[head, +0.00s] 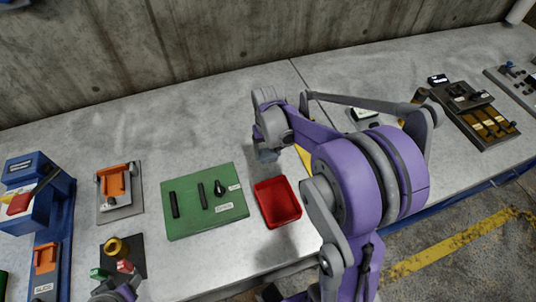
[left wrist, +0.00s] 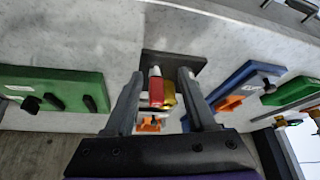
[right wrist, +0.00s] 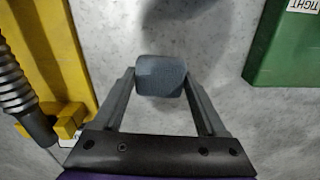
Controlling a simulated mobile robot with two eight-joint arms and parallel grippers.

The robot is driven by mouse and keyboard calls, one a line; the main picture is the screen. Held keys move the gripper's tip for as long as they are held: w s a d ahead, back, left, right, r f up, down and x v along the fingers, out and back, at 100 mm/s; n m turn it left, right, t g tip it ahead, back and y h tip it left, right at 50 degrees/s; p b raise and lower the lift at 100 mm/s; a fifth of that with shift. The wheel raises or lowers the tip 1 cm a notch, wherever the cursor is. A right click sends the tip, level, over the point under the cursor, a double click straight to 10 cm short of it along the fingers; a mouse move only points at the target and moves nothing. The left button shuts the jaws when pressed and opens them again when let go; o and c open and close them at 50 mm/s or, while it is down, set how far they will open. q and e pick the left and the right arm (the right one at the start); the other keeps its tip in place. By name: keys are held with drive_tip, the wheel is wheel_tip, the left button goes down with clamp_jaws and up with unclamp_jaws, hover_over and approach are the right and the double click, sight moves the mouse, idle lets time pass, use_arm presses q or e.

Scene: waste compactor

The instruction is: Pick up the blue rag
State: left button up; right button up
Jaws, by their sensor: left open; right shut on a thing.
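The blue rag (right wrist: 160,75) is a small grey-blue block-like piece between the fingertips of my right gripper (right wrist: 160,88) in the right wrist view. In the head view the rag (head: 267,154) hangs under my right gripper (head: 268,142), above the table just behind the red tray. The right fingers are shut on it, and its shadow lies apart on the table. My left gripper (left wrist: 160,85) is open in the left wrist view, over a dark plate (left wrist: 185,62) with a red and a yellow part between its fingers. In the head view it is mostly cut off at the bottom edge.
A red tray (head: 291,219) stands on the grey table beside a green board (head: 208,229) with black parts. An orange fixture (head: 113,181), a blue fixture (head: 60,215) and a dark plate stand at the left. A yellow part (right wrist: 60,60) lies near my right gripper. The back of the table is fairly clear.

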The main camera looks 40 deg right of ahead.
sight(268, 152)
drive_tip(key=c, duration=0.3)
wheel_tip(268, 152, up, 10)
drive_tip(key=shift+r+p, duration=0.1)
drive_tip(key=shift+p, duration=0.2)
drive_tip(key=o, duration=0.7)
drive_tip(key=c, duration=0.5)
drive_tip(key=shift+c, duration=0.3)
